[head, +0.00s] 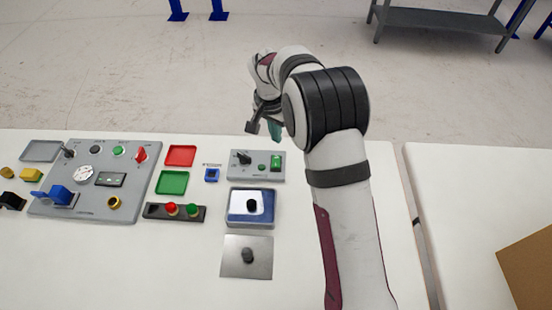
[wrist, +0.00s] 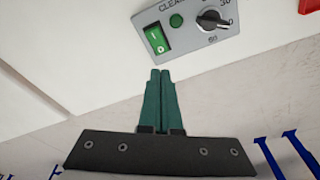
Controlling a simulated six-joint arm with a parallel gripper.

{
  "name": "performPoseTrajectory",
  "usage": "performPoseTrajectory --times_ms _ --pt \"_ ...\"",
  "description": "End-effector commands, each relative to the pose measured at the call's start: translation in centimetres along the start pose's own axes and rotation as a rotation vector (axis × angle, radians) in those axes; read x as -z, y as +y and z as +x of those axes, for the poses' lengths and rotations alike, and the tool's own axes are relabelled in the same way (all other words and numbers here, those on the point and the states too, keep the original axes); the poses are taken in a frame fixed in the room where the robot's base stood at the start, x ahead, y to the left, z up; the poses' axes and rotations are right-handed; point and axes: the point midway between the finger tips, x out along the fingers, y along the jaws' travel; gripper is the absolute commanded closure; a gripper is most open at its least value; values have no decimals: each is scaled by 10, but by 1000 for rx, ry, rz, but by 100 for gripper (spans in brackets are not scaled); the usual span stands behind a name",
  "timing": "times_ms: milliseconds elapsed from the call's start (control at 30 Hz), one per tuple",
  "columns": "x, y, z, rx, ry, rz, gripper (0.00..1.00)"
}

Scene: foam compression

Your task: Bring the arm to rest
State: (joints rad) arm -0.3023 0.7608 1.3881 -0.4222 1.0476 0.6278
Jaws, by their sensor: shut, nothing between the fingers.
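My gripper (wrist: 160,78) shows in the wrist view with its two green fingers pressed together and nothing between them. In the head view my gripper (head: 274,130) hangs beyond the far edge of the white table, above and behind the grey control box (head: 244,169). The arm reaches up from the bottom right and bends over to the left. The control box has a dark knob and a green rocker switch, and it also shows at the top of the wrist view (wrist: 196,38). The gripper touches nothing that I can see.
A large grey panel (head: 78,200) with knobs and buttons lies at the left. Red (head: 180,156) and green (head: 172,182) trays, a button strip (head: 154,212), a blue pad (head: 236,204) and a metal plate (head: 234,268) lie near. A cardboard box (head: 530,265) stands at the right.

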Motion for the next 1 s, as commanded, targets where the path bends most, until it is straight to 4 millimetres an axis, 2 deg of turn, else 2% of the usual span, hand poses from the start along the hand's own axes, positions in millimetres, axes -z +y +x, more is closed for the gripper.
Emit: performPoseTrajectory --times_ms 300,367,467,500,567,600,700,800,833,900,1000 --pt "0 2 -2 0 -1 0 100" --pt "-2 12 -16 2 -7 2 100" --pt "-19 59 -66 9 -43 6 100" --pt "-35 87 -90 14 -66 6 100" --pt "-67 130 -121 26 -104 4 100" --pt "-91 156 -136 38 -128 1 100" --pt "-154 208 -155 72 -180 -9 100" --pt "-205 240 -157 104 -217 -18 100" --pt "-217 246 -156 113 -224 -21 100" --pt "-235 254 -153 126 -237 -26 100" --pt "-245 259 -150 133 -245 -31 100"
